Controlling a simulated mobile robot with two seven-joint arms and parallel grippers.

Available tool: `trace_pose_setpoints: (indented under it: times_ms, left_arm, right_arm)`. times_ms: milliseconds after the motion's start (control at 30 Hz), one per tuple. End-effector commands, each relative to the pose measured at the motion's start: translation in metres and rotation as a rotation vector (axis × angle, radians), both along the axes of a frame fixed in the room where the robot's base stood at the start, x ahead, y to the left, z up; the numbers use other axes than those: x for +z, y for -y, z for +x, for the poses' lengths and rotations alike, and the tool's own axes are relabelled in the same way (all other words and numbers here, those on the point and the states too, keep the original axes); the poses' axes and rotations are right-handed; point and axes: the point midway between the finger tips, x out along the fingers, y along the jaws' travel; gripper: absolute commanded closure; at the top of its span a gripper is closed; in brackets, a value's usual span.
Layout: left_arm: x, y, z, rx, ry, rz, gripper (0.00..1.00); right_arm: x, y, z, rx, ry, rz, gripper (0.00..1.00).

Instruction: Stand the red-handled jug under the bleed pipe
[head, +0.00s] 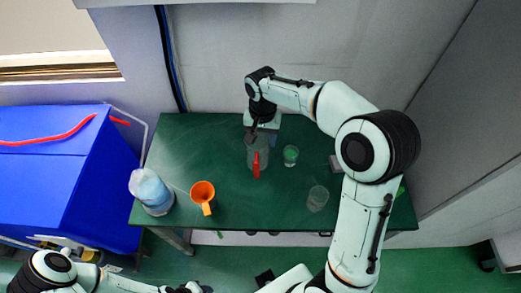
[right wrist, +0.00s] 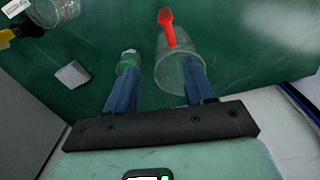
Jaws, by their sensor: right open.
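The clear jug with a red handle (head: 257,152) stands upright near the back middle of the green table, its handle toward the table's front. My right gripper (head: 259,133) is above and behind it, pointing down. In the right wrist view the jug (right wrist: 173,72) shows just beyond the open fingers (right wrist: 158,68), with the right finger overlapping its side. The left finger overlaps a small glass with green in it (right wrist: 128,60). I cannot tell whether either finger touches. I cannot make out the bleed pipe. Of my left arm, only part shows at the bottom left; its jaws are unclear.
The small green-tinted glass (head: 291,155) stands close right of the jug. A clear beaker (head: 317,198) is at front right, an orange jug (head: 202,194) at front left, and a blue-and-white container (head: 151,191) at the left edge. A grey block (right wrist: 72,75) lies nearby.

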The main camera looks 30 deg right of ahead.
Motion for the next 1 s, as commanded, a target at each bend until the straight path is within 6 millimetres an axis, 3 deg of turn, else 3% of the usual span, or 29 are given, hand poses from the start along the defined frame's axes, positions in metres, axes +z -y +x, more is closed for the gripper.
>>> trace_pose_setpoints:
  times_ms: [100, 333, 700, 1000]
  left_arm:
    - [-0.004, 0.0, -0.003, 0.0, -0.003, 0.0, 0.57]
    - [-0.006, 0.0, -0.004, 0.0, -0.005, 0.001, 0.57]
    - [-0.015, 0.0, -0.01, 0.0, -0.011, 0.001, 0.57]
    - [-0.016, 0.0, -0.011, 0.0, -0.012, 0.0, 0.57]
  right_arm:
    - [0.0, -0.02, -0.011, 0.072, 0.003, 0.001, 0.47]
    - [-0.004, -0.032, -0.021, 0.127, 0.001, 0.006, 0.47]
    - [-0.069, -0.031, -0.022, 0.126, -0.001, 0.006, 0.47]
    - [-0.094, -0.032, -0.02, 0.127, -0.001, 0.007, 0.47]
